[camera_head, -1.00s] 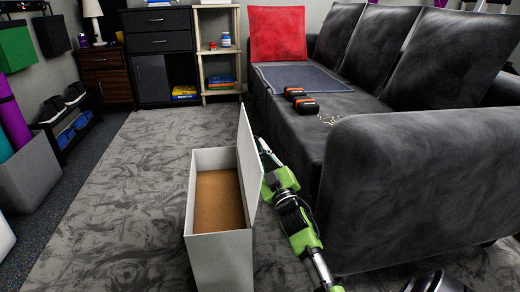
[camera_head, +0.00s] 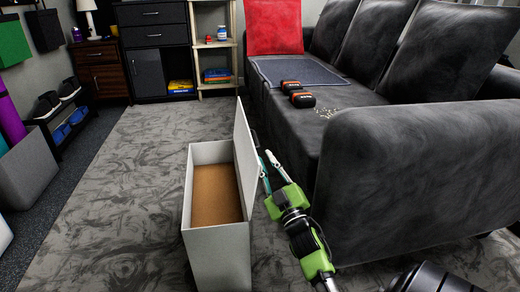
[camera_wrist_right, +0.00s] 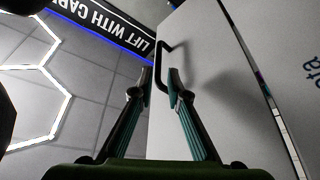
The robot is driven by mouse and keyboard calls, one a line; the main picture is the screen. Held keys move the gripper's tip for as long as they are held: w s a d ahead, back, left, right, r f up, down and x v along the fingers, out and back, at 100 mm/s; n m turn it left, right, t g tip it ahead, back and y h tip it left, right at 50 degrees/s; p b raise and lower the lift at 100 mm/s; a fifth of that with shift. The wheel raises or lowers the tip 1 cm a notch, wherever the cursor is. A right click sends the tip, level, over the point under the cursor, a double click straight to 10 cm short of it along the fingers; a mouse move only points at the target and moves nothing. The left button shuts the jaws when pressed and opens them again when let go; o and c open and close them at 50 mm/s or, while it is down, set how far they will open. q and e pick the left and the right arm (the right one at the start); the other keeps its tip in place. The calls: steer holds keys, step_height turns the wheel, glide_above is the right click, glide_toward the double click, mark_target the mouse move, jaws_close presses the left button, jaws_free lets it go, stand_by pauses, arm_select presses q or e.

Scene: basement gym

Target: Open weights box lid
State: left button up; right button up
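The weights box (camera_head: 218,255) is a long pale grey box on the carpet, with a brown inner floor (camera_head: 216,194). Its lid (camera_head: 243,150) stands up steeply along the right side, so the top is open. In the right wrist view the lid (camera_wrist_right: 215,105) fills the right half and carries a black bar handle (camera_wrist_right: 158,62). My right gripper (camera_head: 266,157) is on the outer side of the lid, between the box and the sofa. Its fingertips (camera_wrist_right: 159,80) are apart, one on each side of the handle bar; firm contact does not show. My left gripper is out of view.
The black sofa (camera_head: 420,160) stands close on the right, with dumbbells (camera_head: 300,99) and a red cushion (camera_head: 274,27) on it. Drawers (camera_head: 155,40) and a shelf (camera_head: 215,65) stand behind. Open carpet (camera_head: 120,190) lies left of the box.

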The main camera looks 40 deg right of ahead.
steer(key=v, duration=0.4)
steer(key=shift+s+a, duration=0.1)
steer(key=shift+s, duration=0.05)
steer(key=shift+f, duration=0.1)
stand_by(0.3)
